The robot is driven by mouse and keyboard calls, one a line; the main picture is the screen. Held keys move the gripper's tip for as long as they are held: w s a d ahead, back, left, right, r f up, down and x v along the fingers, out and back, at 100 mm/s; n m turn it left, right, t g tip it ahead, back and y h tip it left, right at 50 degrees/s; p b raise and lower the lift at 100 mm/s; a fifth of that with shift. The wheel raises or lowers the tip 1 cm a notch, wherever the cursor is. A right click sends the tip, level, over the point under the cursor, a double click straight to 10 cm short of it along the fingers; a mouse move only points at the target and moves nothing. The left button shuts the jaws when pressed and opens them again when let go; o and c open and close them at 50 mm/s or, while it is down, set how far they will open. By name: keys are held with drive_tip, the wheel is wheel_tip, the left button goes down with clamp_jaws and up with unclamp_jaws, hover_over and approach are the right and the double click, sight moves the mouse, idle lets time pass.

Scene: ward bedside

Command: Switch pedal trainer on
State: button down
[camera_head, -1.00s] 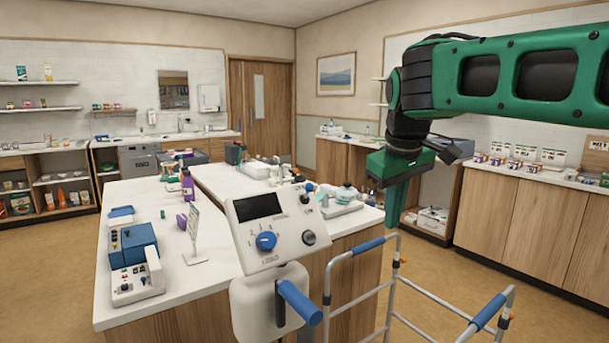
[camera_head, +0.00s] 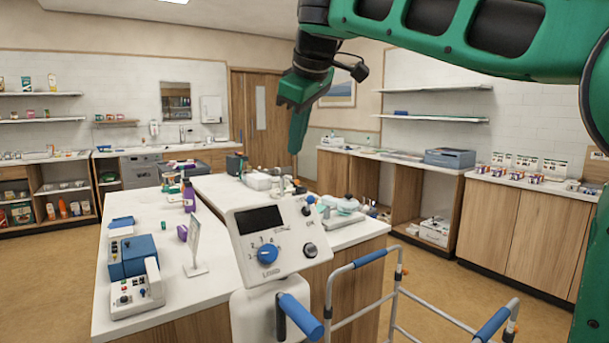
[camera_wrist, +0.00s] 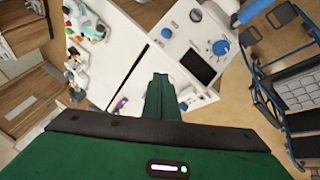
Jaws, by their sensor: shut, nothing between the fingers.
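A blue-gripped crank (camera_head: 300,315) sticks out below. The console also shows in the wrist view (camera_wrist: 182,46), with its blue dial (camera_wrist: 220,47) and dark screen (camera_wrist: 198,67). My gripper (camera_head: 294,151) is shut and empty, pointing down, apart from the console and above it in the picture. Its green fingers also show in the wrist view (camera_wrist: 158,78).
A walking frame (camera_head: 369,258) stands right of the trainer. A white-topped counter (camera_head: 150,255) behind it holds a blue and white device (camera_head: 133,270), a sign stand (camera_head: 194,250) and bottles. Open floor lies at the right.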

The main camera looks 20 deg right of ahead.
hover_over(309, 203)
drive_tip(key=w+a, duration=0.3)
drive_tip(key=a, duration=0.1)
drive_tip(key=f, duration=0.8)
drive_tip(key=shift+s+f, duration=0.2)
drive_tip(key=shift+s, duration=0.05)
drive_tip(key=shift+s+d+f, duration=0.3)
drive_tip(key=shift+d, duration=0.2)
drive_tip(key=shift+s+d+f, duration=0.3)
drive_tip(key=shift+d, duration=0.2)
drive_tip(key=shift+s+d+f, duration=0.25)
drive_tip(key=shift+d+f, duration=0.25)
